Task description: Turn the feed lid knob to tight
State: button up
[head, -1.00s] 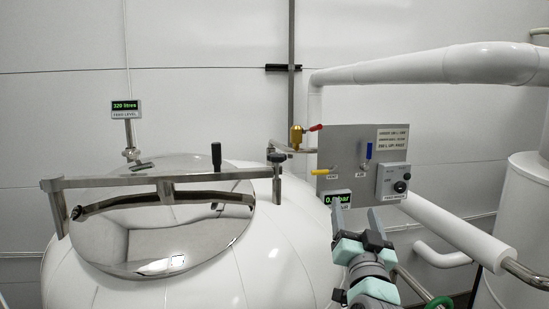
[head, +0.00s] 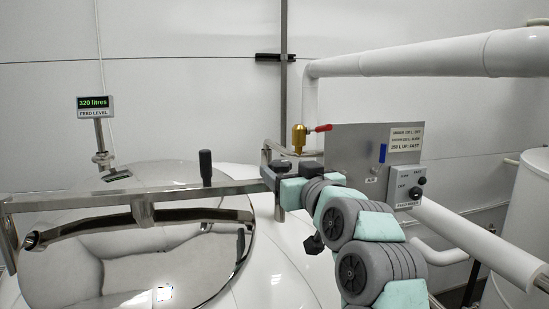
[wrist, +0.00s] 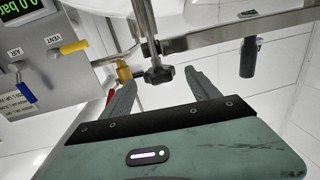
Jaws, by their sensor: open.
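The feed lid knob is a dark star-shaped knob (wrist: 160,75) on a metal rod, in the middle of the wrist view. My gripper (wrist: 163,83) is open, with one finger to each side of the knob in that view; I see no clear contact. In the head view my gripper (head: 271,174) is at the right end of the lid's metal bar (head: 90,198), and I cannot make out the knob apart from it. The round polished lid (head: 120,265) lies under the bar on the white tank.
A black upright handle (head: 205,168) stands on the bar, left of my gripper. A brass valve with a red lever (head: 299,138) is close behind. A grey panel (head: 350,150) with a blue lever stands to the right. A 320 litres display (head: 93,103) is at left.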

aim_at(278, 160)
jog(key=p+x, duration=0.1)
jog(key=x, duration=0.4)
jog(key=shift+r+p, duration=0.2)
jog(key=shift+p, duration=0.2)
jog(key=shift+x, duration=0.8)
jog(key=shift+f, duration=0.15)
jog(key=shift+c, duration=0.2)
jog(key=c, duration=1.3)
jog(key=shift+f+h+b, duration=0.2)
jog(key=shift+h+b, duration=0.1)
jog(key=shift+b, duration=0.05)
